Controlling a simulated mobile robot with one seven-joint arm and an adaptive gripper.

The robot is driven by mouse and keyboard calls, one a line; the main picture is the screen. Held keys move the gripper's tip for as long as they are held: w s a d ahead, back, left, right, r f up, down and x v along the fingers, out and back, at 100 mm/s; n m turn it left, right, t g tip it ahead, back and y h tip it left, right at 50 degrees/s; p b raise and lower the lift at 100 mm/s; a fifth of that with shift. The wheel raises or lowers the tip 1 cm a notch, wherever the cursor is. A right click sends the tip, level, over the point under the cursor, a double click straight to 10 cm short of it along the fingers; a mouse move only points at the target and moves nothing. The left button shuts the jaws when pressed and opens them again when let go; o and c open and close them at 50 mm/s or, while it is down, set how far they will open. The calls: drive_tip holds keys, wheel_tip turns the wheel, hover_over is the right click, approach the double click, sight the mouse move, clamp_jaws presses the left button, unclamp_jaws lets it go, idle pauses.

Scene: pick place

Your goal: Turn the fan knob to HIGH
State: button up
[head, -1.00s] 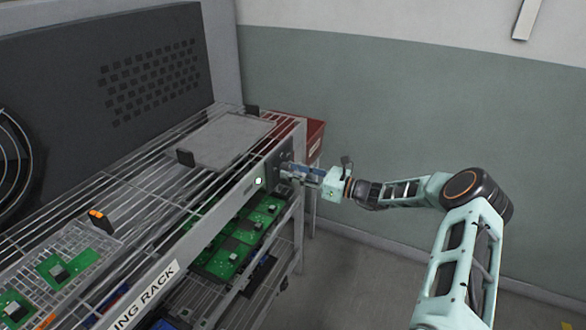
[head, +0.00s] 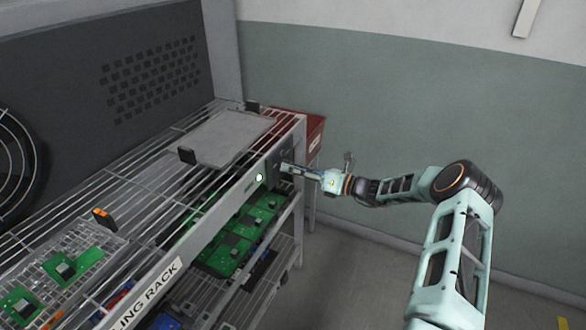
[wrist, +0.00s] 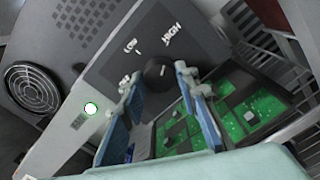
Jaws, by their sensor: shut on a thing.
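The fan knob (wrist: 157,71) is a dark round dial on the dark control panel (wrist: 105,72) at the rack's end, marked OFF, LOW and HIGH. My gripper (wrist: 157,78) has its two blue fingers on either side of the knob and is shut on it. In the head view my gripper (head: 286,168) reaches the panel from the right, and the knob is hidden there. The HIGH label (wrist: 172,36) is above the knob and to its right. The knob's pointer direction is too small to tell. A round light (wrist: 91,109) with a green rim glows beside the panel.
The wire cooling rack (head: 150,235) carries green circuit boards (head: 245,230) below the panel and a grey plate (head: 222,137) on top. A red bin (head: 315,130) stands behind the rack's end. Open floor (head: 350,270) lies to the right.

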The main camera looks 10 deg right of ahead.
drive_tip(key=shift+r, duration=0.1)
drive_tip(key=o, duration=1.1)
drive_tip(key=shift+o, duration=0.2)
drive_tip(key=shift+d, duration=0.1)
drive_tip(key=v, duration=1.1)
drive_tip(key=shift+s+d, duration=0.25)
drive_tip(key=shift+d, duration=0.05)
